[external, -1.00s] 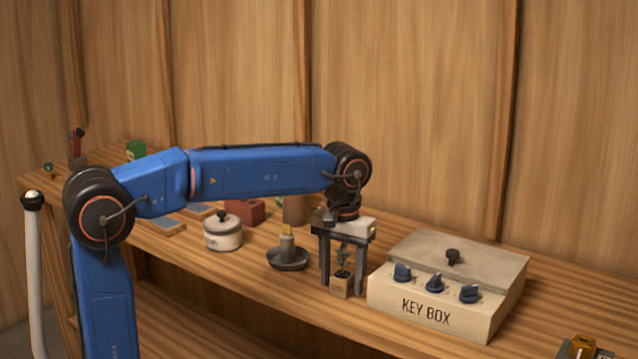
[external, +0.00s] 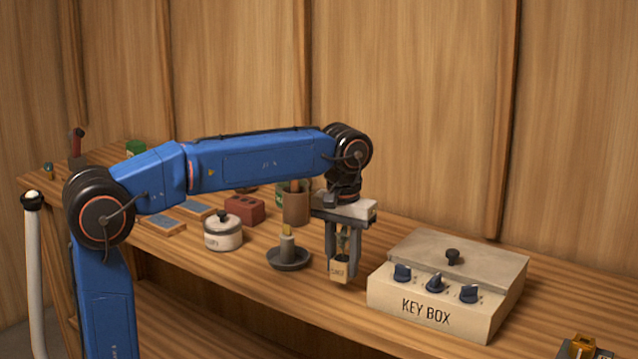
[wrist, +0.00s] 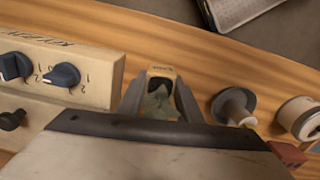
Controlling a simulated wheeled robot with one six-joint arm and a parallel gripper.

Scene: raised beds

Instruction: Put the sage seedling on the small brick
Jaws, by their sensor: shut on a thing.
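The seedling (external: 340,271) is a small tan, labelled square pot with a small plant. The label is too small to read in the external view. My gripper (external: 338,265) is shut on this pot, one finger on either side, and holds it upright just above the bench. In the wrist view the seedling (wrist: 158,98) shows grey-green leaves and dark soil between the fingers of my gripper (wrist: 160,102). The small brick (external: 243,208), red with dark holes, lies farther back and left on the bench. Part of the brick (wrist: 288,153) shows at the right of the wrist view.
A cream key box (external: 440,305) with blue knobs stands close to the right of my gripper. A candle in a dark dish (external: 288,262) stands close on its left. A white lidded pot (external: 222,237) and a brown pot (external: 296,210) flank the brick.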

